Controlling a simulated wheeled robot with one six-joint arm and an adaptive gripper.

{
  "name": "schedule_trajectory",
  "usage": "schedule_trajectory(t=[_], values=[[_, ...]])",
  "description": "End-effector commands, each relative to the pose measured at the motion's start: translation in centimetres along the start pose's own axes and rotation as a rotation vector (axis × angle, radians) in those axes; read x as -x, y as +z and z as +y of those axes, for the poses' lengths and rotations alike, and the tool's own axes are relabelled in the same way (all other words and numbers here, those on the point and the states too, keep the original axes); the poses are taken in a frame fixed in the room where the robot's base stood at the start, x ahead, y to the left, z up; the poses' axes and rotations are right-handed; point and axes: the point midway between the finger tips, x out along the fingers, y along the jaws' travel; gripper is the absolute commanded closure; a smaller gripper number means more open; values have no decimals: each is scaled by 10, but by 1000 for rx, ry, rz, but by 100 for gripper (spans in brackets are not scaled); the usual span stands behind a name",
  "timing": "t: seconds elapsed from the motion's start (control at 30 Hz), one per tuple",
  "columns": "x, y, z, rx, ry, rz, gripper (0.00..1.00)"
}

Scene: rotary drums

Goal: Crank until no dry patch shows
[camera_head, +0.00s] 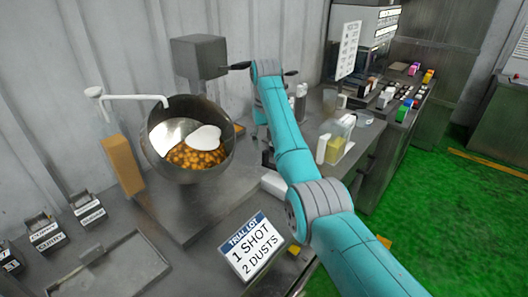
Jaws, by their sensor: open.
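The round metal drum (188,140) stands tilted with its open mouth facing me, at left of centre. Orange-brown pieces (196,158) lie in its lower part. A smooth white patch (205,138) covers part of them at the upper right. A white bent arm with a round end, which looks like the crank (125,97), sticks out at the drum's upper left. My gripper (267,155) is to the right of the drum, apart from the crank. It is open and mostly hidden behind my teal forearm; its fingertips are not clear.
A shallow tray (110,268) and small labelled holders (88,208) are at the left. A grey box (199,57) is above the drum. A jug of yellow liquid (336,140) and coloured blocks (405,108) stand at the right.

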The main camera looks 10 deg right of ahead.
Motion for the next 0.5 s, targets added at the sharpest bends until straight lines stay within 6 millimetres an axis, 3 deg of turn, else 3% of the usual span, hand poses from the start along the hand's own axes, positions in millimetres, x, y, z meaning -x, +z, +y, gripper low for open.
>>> schedule_trajectory(t=[0.2,0.5], values=[[-32,9,0,0,0,-1,48],[-48,12,0,0,0,1,48]])
